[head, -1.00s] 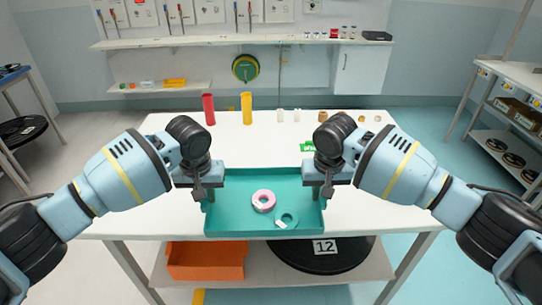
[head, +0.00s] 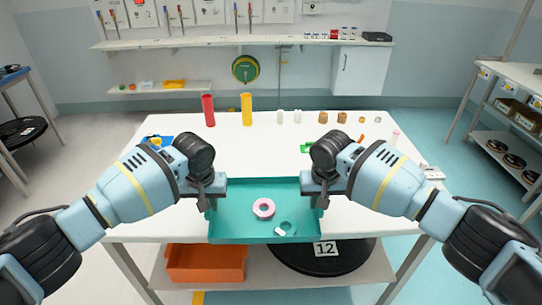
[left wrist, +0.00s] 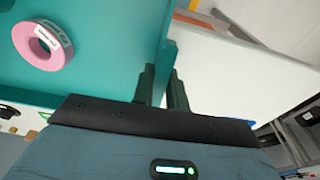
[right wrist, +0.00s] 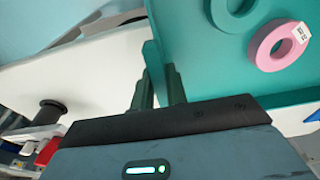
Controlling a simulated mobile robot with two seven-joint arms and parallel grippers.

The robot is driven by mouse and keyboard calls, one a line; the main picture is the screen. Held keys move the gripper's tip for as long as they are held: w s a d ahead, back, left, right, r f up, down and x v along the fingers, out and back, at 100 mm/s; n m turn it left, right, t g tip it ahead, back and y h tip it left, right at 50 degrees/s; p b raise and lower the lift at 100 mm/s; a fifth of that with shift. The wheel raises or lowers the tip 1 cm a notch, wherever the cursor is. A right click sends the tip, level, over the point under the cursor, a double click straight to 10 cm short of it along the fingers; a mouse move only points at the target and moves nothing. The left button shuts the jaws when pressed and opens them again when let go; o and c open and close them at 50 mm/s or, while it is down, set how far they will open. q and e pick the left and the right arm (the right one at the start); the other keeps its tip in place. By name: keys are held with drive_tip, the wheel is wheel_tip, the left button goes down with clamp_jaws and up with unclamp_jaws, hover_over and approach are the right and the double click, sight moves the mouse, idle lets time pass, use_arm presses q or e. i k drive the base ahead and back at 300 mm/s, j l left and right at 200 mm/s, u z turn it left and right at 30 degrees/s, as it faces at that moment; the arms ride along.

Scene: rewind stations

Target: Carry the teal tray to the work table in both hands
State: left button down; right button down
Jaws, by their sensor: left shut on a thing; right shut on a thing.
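The teal tray (head: 232,225) is level over the front part of the white work table (head: 160,215). I cannot tell whether its underside touches the tabletop. My left gripper (head: 211,204) is shut on the tray's left wall; the wall shows between its fingers in the left wrist view (left wrist: 165,72). My right gripper (head: 317,202) is shut on the right wall, as the right wrist view (right wrist: 153,75) also shows. A pink ring (head: 263,208) with a white label and a teal ring (head: 289,228) lie in the tray.
A red cylinder (head: 208,109) and a yellow cylinder (head: 247,109) stand at the table's back, with several small spools to their right. A green item (head: 306,148) lies behind the tray. An orange bin (head: 206,262) and a black disc (head: 290,258) are on the lower shelf.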

sight(263, 160)
drive_tip(key=i, duration=1)
